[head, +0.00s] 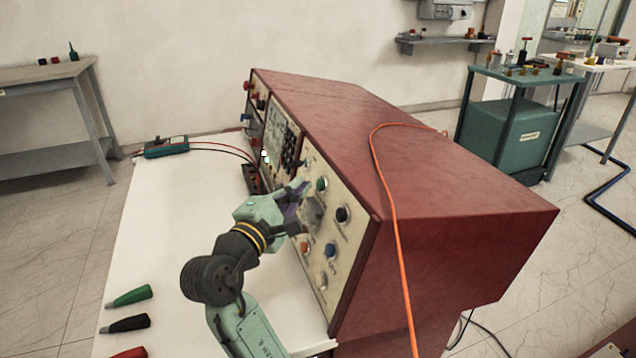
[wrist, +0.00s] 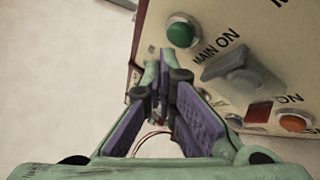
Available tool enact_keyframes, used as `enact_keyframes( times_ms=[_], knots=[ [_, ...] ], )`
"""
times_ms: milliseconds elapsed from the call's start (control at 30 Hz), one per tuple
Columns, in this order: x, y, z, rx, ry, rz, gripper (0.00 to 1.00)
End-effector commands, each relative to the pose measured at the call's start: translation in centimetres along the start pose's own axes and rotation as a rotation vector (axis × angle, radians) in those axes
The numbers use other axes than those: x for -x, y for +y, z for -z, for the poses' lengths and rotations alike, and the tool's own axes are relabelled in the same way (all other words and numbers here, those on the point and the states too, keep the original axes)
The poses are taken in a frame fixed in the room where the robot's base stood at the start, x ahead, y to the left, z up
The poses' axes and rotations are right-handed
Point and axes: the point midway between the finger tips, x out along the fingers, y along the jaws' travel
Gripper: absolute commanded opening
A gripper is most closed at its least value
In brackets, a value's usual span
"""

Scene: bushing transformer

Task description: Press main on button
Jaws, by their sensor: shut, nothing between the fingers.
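The green round button (wrist: 181,32) sits on the cream panel in the wrist view, with the label "MAIN ON" beside it. It also shows in the head view (head: 321,184), near the top of the red console's near panel. My gripper (wrist: 161,80) has its purple-padded fingers drawn together at the tips, with nothing seen held. In the wrist view the tips lie below and slightly left of the green button, apart from it in the picture. In the head view my gripper (head: 301,187) is just left of the button, in front of the panel. Contact with the panel cannot be told.
A grey lever-like knob (wrist: 240,75) and an orange button (wrist: 292,122) share the panel. A black knob (head: 341,214) is right of the green button. An orange cable (head: 392,212) drapes over the red console (head: 440,180). The white table (head: 180,240) is mostly clear to the left.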

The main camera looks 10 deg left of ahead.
Motion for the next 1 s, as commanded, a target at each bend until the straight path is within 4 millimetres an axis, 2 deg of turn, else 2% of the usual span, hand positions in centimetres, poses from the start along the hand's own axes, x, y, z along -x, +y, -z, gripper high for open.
enact_keyframes(
  times_ms=[233, 700, 1000],
  knots=[
    [0.3, 0.4, 0.2, 0.001, 0.002, -0.001, 0.00],
    [3.3, 2.5, 2.4, 0.000, 0.001, -0.001, 0.00],
    [3.5, 2.5, 2.6, 0.000, 0.001, -0.001, 0.00]
  ],
)
